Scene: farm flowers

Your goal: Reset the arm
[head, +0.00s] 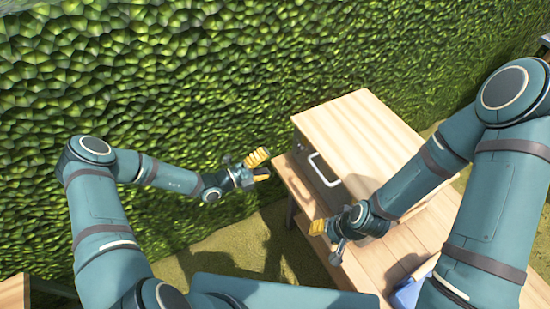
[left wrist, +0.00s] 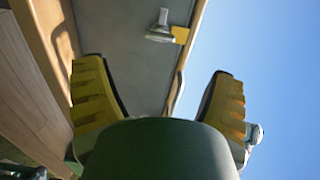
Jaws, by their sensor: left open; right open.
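My left gripper (head: 262,167) has yellow fingers and is open and empty. It is held in the air to the left of the wooden cabinet (head: 360,130), apart from it in the head view. In the left wrist view its two yellow fingers (left wrist: 160,95) stand wide apart with nothing between them. My right gripper (head: 325,241) is open, with a yellow fingertip showing, over the front part of the wooden table (head: 385,262). I see nothing held in it, though its second finger is hard to make out.
The cabinet has a pale handle (head: 323,170) on its front. A blue object (head: 408,292) lies on the table, partly hidden by my right arm. A green hedge (head: 180,80) rises behind. Another wooden surface (head: 14,290) shows at lower left. Grass (head: 225,238) lies between.

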